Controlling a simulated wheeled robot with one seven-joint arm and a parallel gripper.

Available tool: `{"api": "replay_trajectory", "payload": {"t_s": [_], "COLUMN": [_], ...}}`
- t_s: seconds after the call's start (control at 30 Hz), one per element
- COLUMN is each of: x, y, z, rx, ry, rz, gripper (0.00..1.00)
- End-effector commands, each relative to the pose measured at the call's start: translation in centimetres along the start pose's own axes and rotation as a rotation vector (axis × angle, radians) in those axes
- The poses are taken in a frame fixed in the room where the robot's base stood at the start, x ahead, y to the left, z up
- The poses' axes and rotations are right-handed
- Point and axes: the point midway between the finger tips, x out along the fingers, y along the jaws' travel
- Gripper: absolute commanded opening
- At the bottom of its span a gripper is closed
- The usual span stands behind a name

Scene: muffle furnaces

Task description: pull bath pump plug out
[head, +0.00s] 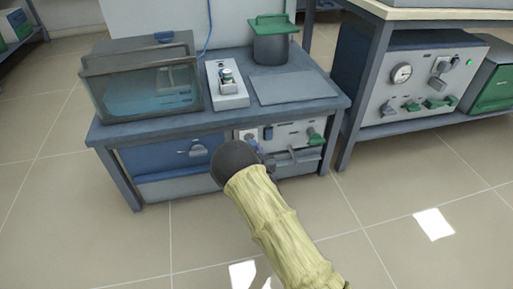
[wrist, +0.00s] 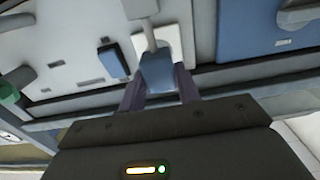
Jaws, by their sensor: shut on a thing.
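In the wrist view my gripper (wrist: 158,86) is shut on a small blue plug (wrist: 157,70), one dark finger on each side of it. A grey stem or cord (wrist: 149,36) runs up from the plug. A white socket plate (wrist: 174,38) lies right behind the plug on the pale panel. I cannot tell whether the plug is seated in it. In the head view my dark wrist hides the fingertips in front of the low bench's front panel. The glass water bath (head: 150,88) stands on the bench at the left.
The bench top (head: 222,118) also holds a white device (head: 227,86), a dark pot with a green lid (head: 272,45) and a flat grey plate (head: 291,87). A panel with a gauge (head: 402,73) stands at the right. The tiled floor in front is clear.

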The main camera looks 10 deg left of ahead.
Motion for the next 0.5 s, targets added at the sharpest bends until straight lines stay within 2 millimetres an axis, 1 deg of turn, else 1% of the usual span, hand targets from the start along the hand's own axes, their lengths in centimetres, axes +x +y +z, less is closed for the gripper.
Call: {"api": "replay_trajectory", "payload": {"t_s": [0.03,0.1,0.13,0.17,0.2,0.23,0.5], "x": [-0.31,-0.33,-0.33,-0.31,-0.29,-0.28,-0.20], "y": [0.17,0.19,0.19,0.18,0.17,0.16,0.11], "z": [0.36,0.38,0.39,0.38,0.36,0.33,0.19], "rx": [-0.001,-0.001,-0.001,-0.001,-0.001,-0.001,-0.001], "ry": [-0.009,-0.010,-0.010,-0.010,-0.009,-0.009,-0.006], "rz": [0.004,0.005,0.005,0.005,0.004,0.004,0.002], "gripper": [0.00,0.00,0.36,0.42,0.50,0.55,0.55]}}
